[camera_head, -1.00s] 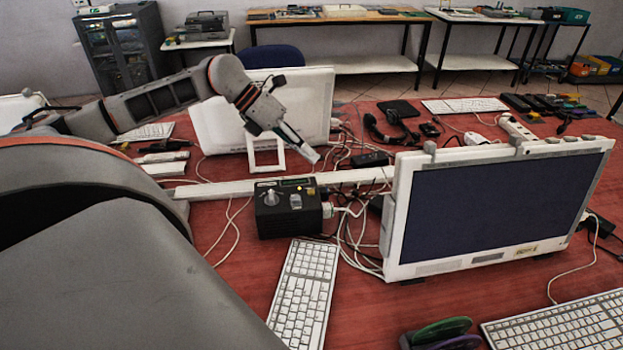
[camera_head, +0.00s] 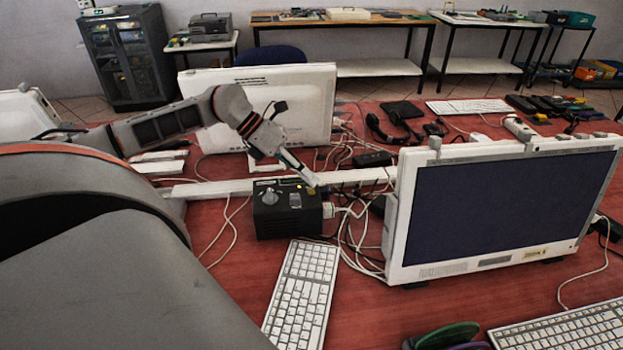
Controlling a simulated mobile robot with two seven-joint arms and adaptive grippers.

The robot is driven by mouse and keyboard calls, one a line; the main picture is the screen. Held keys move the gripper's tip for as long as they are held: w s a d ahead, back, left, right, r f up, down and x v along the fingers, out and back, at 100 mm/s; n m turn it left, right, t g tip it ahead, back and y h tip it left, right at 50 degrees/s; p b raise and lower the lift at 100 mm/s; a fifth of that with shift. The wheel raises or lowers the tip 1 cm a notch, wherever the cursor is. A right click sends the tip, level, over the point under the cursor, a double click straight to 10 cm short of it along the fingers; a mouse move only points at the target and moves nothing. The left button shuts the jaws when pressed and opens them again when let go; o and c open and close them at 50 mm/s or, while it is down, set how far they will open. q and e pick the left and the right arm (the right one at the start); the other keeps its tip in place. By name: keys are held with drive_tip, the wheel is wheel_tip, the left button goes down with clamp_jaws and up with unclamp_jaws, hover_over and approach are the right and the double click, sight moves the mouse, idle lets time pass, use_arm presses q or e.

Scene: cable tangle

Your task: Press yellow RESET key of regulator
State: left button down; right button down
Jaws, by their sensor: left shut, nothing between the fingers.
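The regulator (camera_head: 287,217) is a black box on the red table, left of the big monitor. A round grey knob, a pale square part and a small yellow spot, likely the RESET key (camera_head: 299,187), show on its top. My left gripper (camera_head: 314,183) is shut and empty. It slants down from upper left, with its tips at the top right rear of the box, very close to the yellow spot. I cannot tell whether the tips touch the box. My right gripper is not in view.
A monitor (camera_head: 508,209) stands right of the regulator, with white cables (camera_head: 352,235) tangled between them. A white keyboard (camera_head: 302,295) lies in front of the regulator. A white rail (camera_head: 227,189) runs behind it, and another monitor (camera_head: 300,100) stands farther back.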

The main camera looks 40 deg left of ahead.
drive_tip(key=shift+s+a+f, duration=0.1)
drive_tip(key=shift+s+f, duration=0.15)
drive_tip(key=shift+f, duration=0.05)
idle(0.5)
use_arm(q)
drive_tip(key=shift+f, duration=0.1)
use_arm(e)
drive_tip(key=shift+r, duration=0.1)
use_arm(q)
drive_tip(key=shift+f, duration=0.35)
drive_tip(key=shift+f, duration=0.4)
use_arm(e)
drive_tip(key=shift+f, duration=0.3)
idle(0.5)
use_arm(q)
drive_tip(key=shift+r, duration=0.1)
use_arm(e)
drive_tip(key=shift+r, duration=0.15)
use_arm(q)
drive_tip(key=shift+r, duration=0.8)
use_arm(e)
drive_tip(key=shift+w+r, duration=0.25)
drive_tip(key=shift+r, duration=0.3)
